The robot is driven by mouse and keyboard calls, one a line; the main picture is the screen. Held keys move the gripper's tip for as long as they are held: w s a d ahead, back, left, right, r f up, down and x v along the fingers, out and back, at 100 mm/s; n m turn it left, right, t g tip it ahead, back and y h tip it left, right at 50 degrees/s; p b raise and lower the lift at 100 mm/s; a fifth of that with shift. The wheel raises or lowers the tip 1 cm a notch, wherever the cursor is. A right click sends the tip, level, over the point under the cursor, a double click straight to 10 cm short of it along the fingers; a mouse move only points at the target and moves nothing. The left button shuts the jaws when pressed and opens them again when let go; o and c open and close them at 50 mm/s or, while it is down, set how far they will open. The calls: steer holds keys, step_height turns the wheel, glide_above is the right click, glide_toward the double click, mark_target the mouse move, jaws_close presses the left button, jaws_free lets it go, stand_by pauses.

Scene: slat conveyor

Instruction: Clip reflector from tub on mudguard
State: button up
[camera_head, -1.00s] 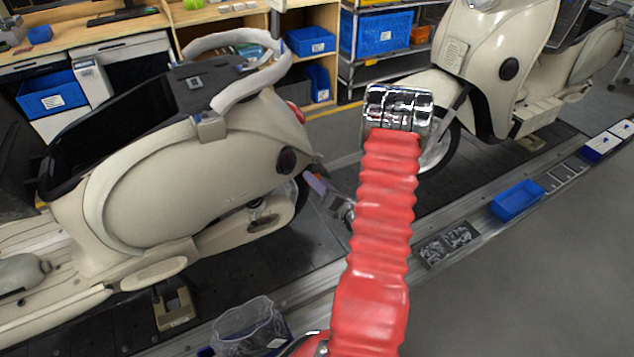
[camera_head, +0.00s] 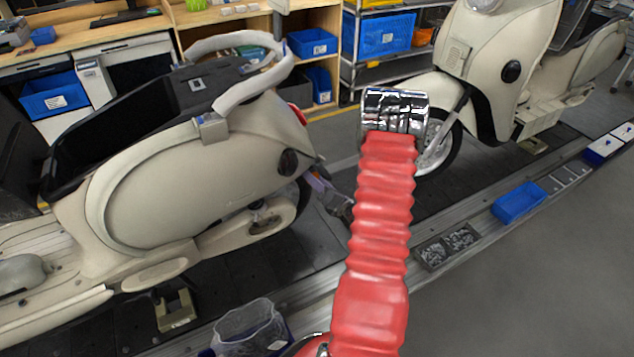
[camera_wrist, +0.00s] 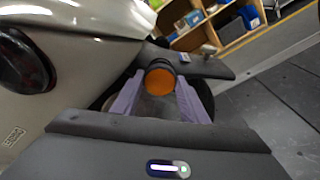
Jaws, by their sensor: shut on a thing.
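My gripper (camera_wrist: 158,96) has two pale purple fingers in the wrist view. It is shut on a round orange reflector (camera_wrist: 159,81) with a dark rim. Right behind the reflector is the dark mudguard (camera_wrist: 205,66) at the rear of the cream scooter; I cannot tell whether they touch. In the head view my gripper (camera_head: 318,186) is partly hidden behind my red arm, close to the scooter's tail, and the reflector cannot be made out. A blue tub (camera_head: 518,203) stands on the conveyor's edge at right.
The cream scooter (camera_head: 190,190) fills the left, its round dark lamp (camera_wrist: 22,62) close to my gripper. A second scooter (camera_head: 500,70) stands behind at right. A dark tray of small parts (camera_head: 446,245) and a clear bag (camera_head: 248,325) lie along the conveyor's edge. Grey floor at lower right is clear.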

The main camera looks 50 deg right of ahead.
steer(key=shift+x, duration=0.9)
stand_by(0.8)
steer(key=shift+d+r, duration=0.1)
steer(key=o, duration=1.1)
steer(key=shift+s, duration=0.1)
steer(key=v, duration=1.3)
steer(key=shift+s, duration=0.35)
